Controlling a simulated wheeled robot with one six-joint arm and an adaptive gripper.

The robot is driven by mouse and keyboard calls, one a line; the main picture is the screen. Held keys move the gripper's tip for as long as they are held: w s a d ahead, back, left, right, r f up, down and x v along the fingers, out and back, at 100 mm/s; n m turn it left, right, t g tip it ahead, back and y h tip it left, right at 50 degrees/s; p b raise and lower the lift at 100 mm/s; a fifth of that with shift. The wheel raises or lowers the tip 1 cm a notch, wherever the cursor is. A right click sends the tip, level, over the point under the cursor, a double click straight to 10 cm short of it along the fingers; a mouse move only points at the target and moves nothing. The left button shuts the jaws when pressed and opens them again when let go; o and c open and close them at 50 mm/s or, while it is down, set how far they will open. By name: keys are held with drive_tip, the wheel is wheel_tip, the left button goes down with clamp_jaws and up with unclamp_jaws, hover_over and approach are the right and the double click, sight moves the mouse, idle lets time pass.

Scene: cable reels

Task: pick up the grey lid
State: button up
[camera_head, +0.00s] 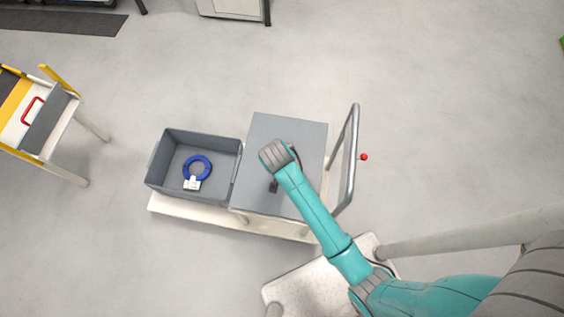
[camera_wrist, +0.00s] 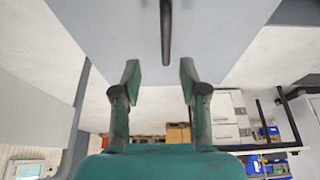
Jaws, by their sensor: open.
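The grey lid (camera_head: 262,128) is a flat grey panel over the right part of a low cart, right of an open grey bin. My arm crosses it and hides part of its middle and right side. In the wrist view the lid (camera_wrist: 105,28) fills the upper middle, with a dark narrow bar on it, likely its handle (camera_wrist: 166,30). My gripper (camera_wrist: 159,76) is open and empty. Its two fingers stand on either side of the bar's line, and the bar's end shows just beyond the fingertips. I cannot tell the exact gap to the lid.
The open grey bin (camera_head: 166,171) holds a blue ring (camera_head: 197,167) with a white tag. A grey push rail (camera_head: 350,160) rises at the cart's right end. A yellow-and-white cart (camera_head: 30,125) stands left. Floor behind is clear.

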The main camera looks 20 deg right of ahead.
drive_tip(key=shift+w+a+x, duration=0.1)
drive_tip(key=shift+a+x, duration=0.1)
drive_tip(key=shift+x, duration=1.85)
drive_tip(key=shift+w+a+x, duration=0.15)
drive_tip(key=shift+x, duration=1.95)
clamp_jaws()
